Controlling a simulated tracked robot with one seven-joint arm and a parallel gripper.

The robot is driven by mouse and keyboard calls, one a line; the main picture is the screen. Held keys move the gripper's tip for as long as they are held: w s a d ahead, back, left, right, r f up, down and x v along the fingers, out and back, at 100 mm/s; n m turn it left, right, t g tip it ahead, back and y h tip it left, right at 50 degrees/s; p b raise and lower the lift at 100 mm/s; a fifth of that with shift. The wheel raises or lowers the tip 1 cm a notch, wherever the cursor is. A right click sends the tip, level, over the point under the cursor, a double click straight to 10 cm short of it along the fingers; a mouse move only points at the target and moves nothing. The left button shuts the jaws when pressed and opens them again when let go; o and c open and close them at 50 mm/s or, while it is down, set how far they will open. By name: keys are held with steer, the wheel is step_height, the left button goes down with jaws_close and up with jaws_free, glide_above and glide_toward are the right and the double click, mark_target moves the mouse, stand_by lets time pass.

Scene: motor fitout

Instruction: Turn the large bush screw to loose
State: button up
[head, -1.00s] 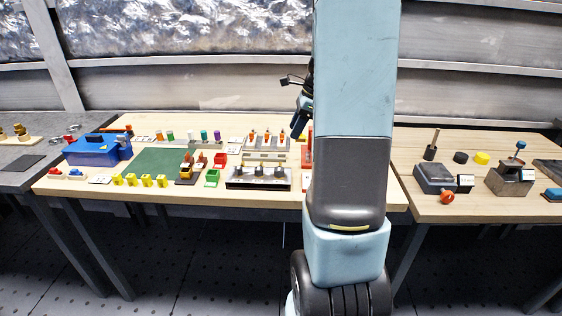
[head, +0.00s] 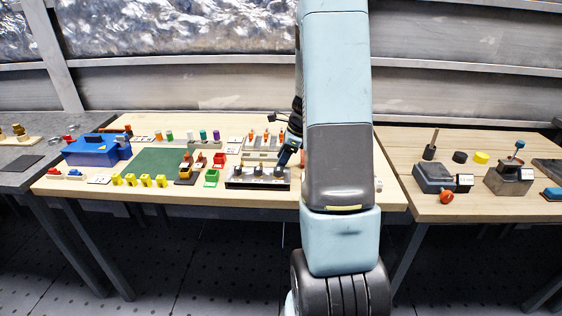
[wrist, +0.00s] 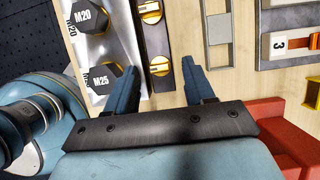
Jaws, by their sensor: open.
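Two gold slotted screws show in the wrist view on a dark strip, one at the top (wrist: 150,12) and one lower (wrist: 160,66). Neither carries a readable name, so I cannot tell which is the large bush screw. In the head view my gripper (head: 284,157) is by the bolt fixture (head: 257,184).
A grey frame (wrist: 218,30), a slider marked 3 (wrist: 280,43) and a red block (wrist: 285,125) lie to the right in the wrist view. In the head view a blue toolbox (head: 92,150) and a green mat (head: 160,160) are left. Another table (head: 415,150) stands right.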

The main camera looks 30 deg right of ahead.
steer(key=shift+x, duration=0.75)
steer(key=shift+w, duration=0.1)
jaws_close()
